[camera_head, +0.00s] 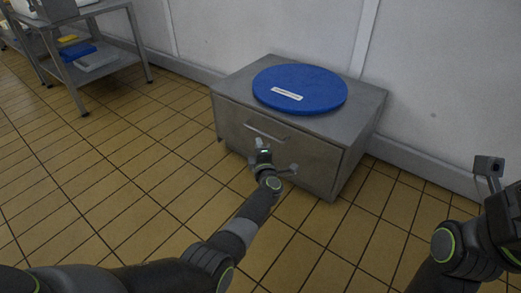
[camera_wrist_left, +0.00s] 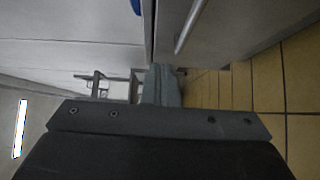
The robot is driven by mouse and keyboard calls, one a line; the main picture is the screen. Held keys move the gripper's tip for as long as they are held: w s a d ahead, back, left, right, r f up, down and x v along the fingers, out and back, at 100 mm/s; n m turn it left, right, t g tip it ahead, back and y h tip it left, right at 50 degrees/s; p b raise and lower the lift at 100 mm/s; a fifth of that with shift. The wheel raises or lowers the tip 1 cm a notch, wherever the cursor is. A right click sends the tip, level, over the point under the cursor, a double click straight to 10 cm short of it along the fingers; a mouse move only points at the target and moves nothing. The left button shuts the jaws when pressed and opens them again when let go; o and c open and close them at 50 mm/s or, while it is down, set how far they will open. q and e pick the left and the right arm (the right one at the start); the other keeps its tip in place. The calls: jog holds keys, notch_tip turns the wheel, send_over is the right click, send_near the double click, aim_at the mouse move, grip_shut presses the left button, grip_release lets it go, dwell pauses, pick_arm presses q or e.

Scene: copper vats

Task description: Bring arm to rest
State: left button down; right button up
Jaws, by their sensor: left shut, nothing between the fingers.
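My left arm reaches forward from the bottom of the head view. Its gripper (camera_head: 262,153) is in front of the grey cabinet's drawer front (camera_head: 225,120), just below the bar handle (camera_head: 268,133). In the left wrist view the fingers (camera_wrist_left: 163,85) are shut together with nothing between them. The handle (camera_wrist_left: 190,25) shows there above and to the right of the fingertips, apart from them. The drawer looks flush with the cabinet. My right arm (camera_head: 465,245) is folded at the right edge of the head view; its fingers do not show.
A blue round lid (camera_head: 300,84) with a white label lies on the cabinet top (camera_head: 365,100). A metal shelf bench (camera_head: 115,60) with blue and white items stands at the upper left. The wall is behind the cabinet. The tiled floor (camera_head: 100,170) to the left is clear.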

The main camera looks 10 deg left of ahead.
pick_arm(q)
jog(key=shift+s+d, duration=0.15)
jog(key=shift+s, duration=0.25)
